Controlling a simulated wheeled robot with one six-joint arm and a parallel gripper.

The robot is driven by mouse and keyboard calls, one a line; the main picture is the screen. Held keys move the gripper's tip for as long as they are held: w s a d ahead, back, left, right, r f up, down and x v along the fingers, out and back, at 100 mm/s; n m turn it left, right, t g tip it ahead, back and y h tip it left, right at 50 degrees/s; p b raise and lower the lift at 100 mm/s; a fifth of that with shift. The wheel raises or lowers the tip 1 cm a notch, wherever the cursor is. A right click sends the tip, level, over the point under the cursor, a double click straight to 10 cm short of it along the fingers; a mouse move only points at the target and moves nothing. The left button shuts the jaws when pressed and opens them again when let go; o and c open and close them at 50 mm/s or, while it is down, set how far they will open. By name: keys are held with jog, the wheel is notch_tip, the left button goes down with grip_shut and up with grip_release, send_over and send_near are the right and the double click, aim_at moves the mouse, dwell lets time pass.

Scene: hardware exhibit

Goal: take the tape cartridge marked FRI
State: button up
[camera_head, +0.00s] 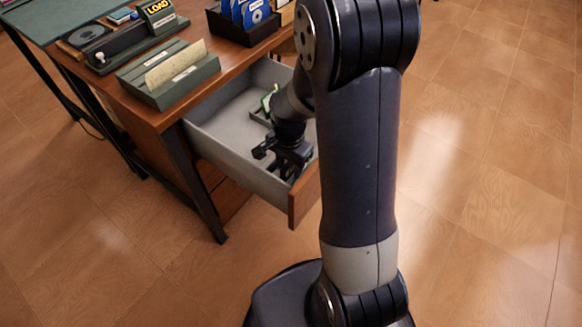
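No tape cartridge marked FRI can be made out in the head view. A wooden desk drawer (222,135) with a grey inside is pulled open. My gripper (272,162) is inside it, near its front, and looks open, with two dark fingers apart and nothing visible between them. A small green object (269,99) with a pale part lies farther back in the drawer, partly hidden by my wrist. It seems to be by a low grey-green holder; its marking cannot be read. My arm hides the right part of the drawer.
On the desk (200,98) stand a green card box (172,82) with cream cards, a dark device with a LOAD sign (157,9), and a black box of blue discs (245,30). The drawer walls surround my gripper. The floor at right is clear.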

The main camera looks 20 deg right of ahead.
jog(key=shift+c, duration=0.6)
grip_shut()
